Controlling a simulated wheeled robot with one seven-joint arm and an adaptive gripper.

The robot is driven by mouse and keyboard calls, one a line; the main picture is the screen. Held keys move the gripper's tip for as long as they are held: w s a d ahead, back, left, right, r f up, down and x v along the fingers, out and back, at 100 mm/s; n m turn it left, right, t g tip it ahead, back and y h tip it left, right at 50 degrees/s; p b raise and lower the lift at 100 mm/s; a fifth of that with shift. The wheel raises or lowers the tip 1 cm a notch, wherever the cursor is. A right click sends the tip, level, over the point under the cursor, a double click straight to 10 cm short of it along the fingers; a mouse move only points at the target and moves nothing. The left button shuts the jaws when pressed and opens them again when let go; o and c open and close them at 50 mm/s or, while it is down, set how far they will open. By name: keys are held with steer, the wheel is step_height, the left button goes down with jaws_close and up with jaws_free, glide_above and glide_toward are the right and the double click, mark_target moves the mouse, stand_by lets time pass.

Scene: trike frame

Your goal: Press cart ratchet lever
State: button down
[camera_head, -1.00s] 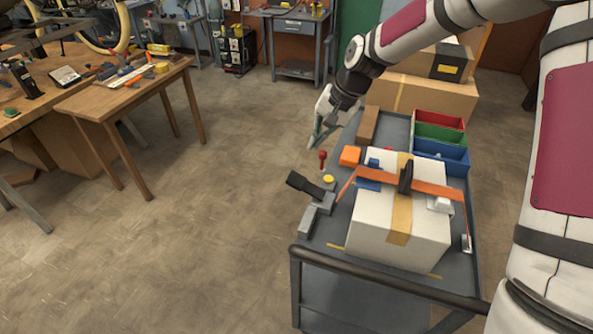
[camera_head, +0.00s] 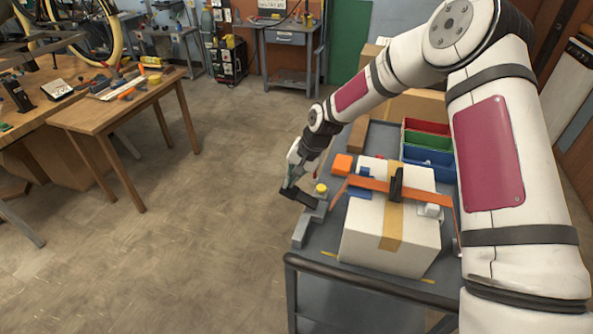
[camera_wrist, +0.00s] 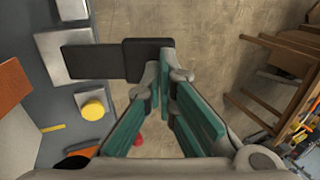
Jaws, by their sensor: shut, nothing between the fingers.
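The black ratchet lever (camera_head: 298,198) sticks out over the left edge of the grey cart (camera_head: 325,240), from a grey metal base (camera_head: 303,230). In the wrist view the lever (camera_wrist: 95,61) lies crosswise, with a wider pad at its right end. My gripper (camera_head: 288,187) is shut and empty, pointing down at the lever's outer end. In the wrist view its fingertips (camera_wrist: 167,72) meet at that pad's lower right edge. I cannot tell whether they touch it. An orange strap (camera_head: 372,184) runs over the white box (camera_head: 385,235) on the cart.
An orange block (camera_head: 342,164) and red, green and blue bins (camera_head: 428,155) are farther back. Open floor lies left of the cart.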

steer(key=shift+a+f, duration=0.15)
steer(key=shift+f, duration=0.25)
steer(key=shift+w, duration=0.1)
